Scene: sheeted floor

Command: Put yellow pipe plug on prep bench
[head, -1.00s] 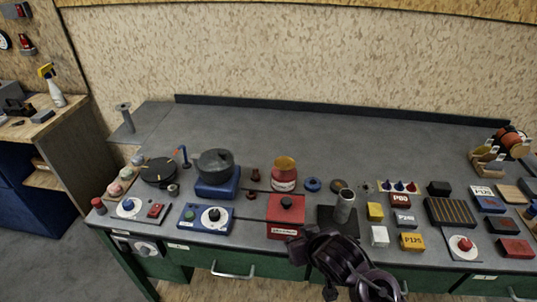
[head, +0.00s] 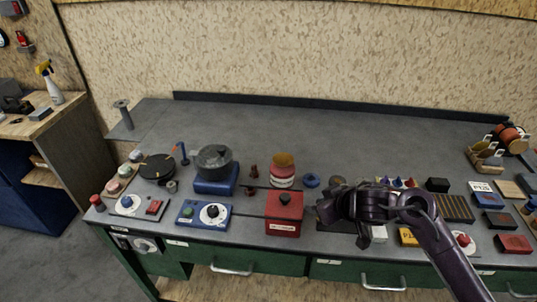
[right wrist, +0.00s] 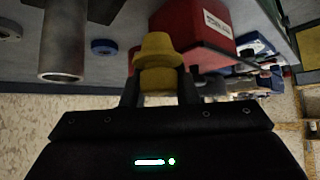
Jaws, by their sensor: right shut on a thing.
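My right gripper (head: 328,211) is over the front of the long grey-topped bench (head: 330,130), right of the red box. In the right wrist view the yellow pipe plug (right wrist: 158,62), a stepped yellow piece, is between its fingers (right wrist: 160,88), which are shut on it. In the head view the gripper hides the plug. The frames do not show clearly whether the plug touches anything below. My left gripper is not in view. A separate wooden bench (head: 75,135) stands at the far left; I cannot tell which bench is the prep bench.
A red box (head: 284,208) stands left of the gripper and shows in the right wrist view (right wrist: 195,35). A grey metal cylinder (right wrist: 65,45) and a blue ring (right wrist: 103,47) are close by. Several blocks and devices crowd the bench front. The back of the long bench is clear.

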